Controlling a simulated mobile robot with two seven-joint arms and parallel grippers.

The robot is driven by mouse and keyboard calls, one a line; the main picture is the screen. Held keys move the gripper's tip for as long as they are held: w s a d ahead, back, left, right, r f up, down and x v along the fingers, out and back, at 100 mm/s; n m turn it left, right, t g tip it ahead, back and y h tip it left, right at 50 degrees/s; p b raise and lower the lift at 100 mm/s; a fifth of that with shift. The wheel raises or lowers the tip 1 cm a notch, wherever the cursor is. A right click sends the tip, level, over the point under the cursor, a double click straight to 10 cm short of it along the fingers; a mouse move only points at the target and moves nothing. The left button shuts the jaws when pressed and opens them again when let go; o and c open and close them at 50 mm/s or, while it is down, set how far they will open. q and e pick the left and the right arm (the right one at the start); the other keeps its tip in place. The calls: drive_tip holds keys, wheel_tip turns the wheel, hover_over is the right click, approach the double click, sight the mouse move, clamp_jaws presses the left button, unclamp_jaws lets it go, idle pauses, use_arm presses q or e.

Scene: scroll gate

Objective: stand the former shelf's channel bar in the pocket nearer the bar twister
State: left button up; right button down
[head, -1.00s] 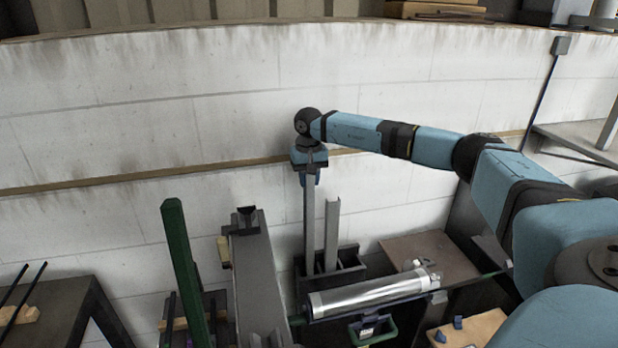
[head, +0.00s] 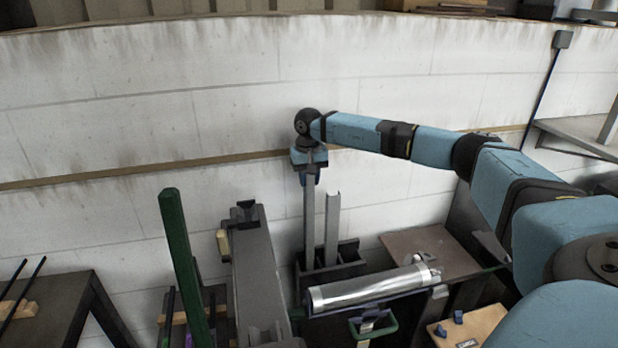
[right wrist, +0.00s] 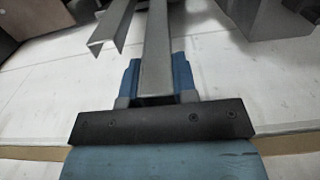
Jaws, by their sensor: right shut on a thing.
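A grey bar (head: 309,215) stands upright under my right gripper (head: 309,172), which is shut on its upper end. The bar's lower end reaches the dark pocketed rack (head: 335,272); I cannot tell whether it is seated in a pocket. In the right wrist view the bar (right wrist: 157,45) runs between the blue fingers (right wrist: 157,85). A second bar, an open channel (head: 332,225), stands upright just to its right in the rack and also shows in the right wrist view (right wrist: 113,28). I cannot tell for sure which thing is the bar twister. My left gripper is not in view.
A long grey beam (head: 255,275) and a green post (head: 183,260) stand left of the rack. A shiny cylinder (head: 370,288) lies in front of it. A brown board (head: 425,252) is to the right. The white wall (head: 130,120) is behind.

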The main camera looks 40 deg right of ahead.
sight(309, 204)
drive_tip(key=shift+f+b, duration=1.85)
drive_tip(key=shift+f, duration=1.6)
drive_tip(key=shift+f+b, duration=0.65)
drive_tip(key=shift+f, duration=0.5)
idle(0.3)
drive_tip(key=shift+c, duration=1.7)
unclamp_jaws()
drive_tip(key=shift+r+p, duration=2.1)
drive_tip(key=shift+r, duration=1.4)
